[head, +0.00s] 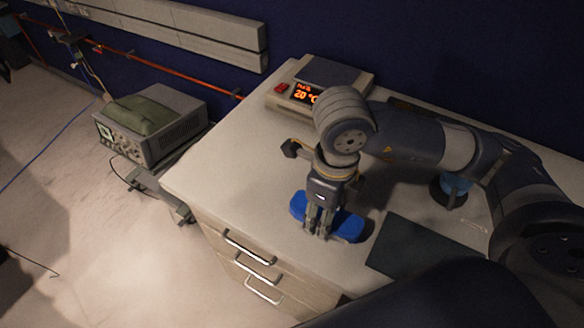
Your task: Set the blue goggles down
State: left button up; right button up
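The blue goggles (348,225) are at the front part of the white bench top, low over it or touching it; I cannot tell which. My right gripper (319,228) points down at them, its fingers close together around their middle part. It looks shut on the goggles, and the fingers hide their centre. My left gripper is not in view.
The goggles are over the white bench top (235,165), near its front edge above several drawers (252,262). A dark flat mat (415,248) lies just right of them. A hotplate-like device (290,97) with a lit display stands at the back. Bench top to the left is clear.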

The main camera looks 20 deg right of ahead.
jog(key=w+p, duration=0.1)
jog(key=w, duration=0.7)
jog(key=w+p, duration=0.1)
jog(key=w, duration=0.1)
jog(key=w+f+p, duration=0.1)
jog(key=w, duration=0.1)
jog(key=shift+w, duration=0.4)
jog(key=shift+f+p, duration=0.25)
jog(key=shift+p, duration=0.05)
notch_tip(320, 180, down, 3)
jog(key=shift+s+r+p, duration=0.1)
jog(key=shift+p, duration=0.6)
jog(key=shift+f+b, duration=0.3)
jog(key=shift+f, duration=0.05)
jog(key=o, duration=1.1)
jog(key=shift+c, duration=0.2)
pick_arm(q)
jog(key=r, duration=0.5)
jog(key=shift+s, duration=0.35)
pick_arm(e)
jog(key=shift+r, duration=0.1)
